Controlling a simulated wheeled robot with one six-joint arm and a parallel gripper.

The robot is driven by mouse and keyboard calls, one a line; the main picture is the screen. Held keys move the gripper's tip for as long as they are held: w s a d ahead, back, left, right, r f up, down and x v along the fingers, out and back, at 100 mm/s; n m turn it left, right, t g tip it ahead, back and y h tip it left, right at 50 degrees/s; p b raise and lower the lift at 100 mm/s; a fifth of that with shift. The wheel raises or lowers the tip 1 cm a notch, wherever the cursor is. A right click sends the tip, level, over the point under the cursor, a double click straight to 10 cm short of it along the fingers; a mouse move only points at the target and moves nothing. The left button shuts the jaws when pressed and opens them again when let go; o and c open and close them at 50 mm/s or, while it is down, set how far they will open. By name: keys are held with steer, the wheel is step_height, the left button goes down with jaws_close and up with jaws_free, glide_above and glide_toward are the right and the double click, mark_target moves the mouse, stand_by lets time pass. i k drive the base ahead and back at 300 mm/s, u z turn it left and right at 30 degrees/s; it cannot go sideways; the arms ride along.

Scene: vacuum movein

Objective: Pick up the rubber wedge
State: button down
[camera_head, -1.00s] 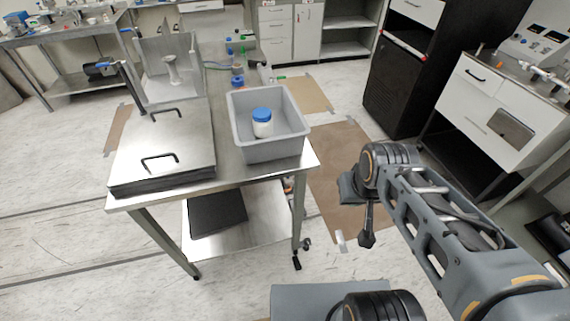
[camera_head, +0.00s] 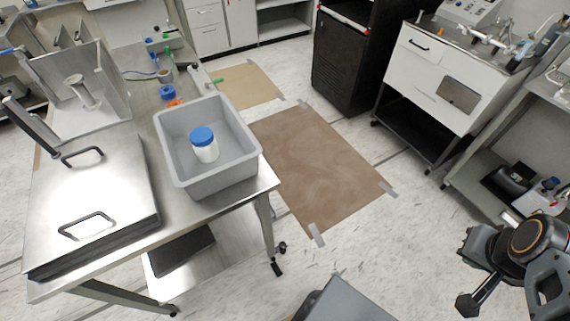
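I cannot make out a rubber wedge in this view. My gripper (camera_head: 472,278) hangs at the lower right, over the pale floor and well apart from the steel table (camera_head: 235,207). I see it at an angle and cannot tell whether its fingers are apart or together. A grey plastic bin (camera_head: 214,180) stands on the table, with a white jar with a blue lid (camera_head: 204,150) upright inside it.
A steel box with two black handles (camera_head: 92,190) fills the table's left part. Small blue and orange items (camera_head: 170,95) lie behind the bin. A brown mat (camera_head: 320,165) is taped to clear floor. A black cabinet (camera_head: 352,62) and a white drawer bench (camera_head: 445,75) stand beyond.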

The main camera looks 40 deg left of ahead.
mark_target(180, 66)
steer(key=z, duration=0.3)
steer(key=k, duration=0.75)
steer(key=u, duration=2.05)
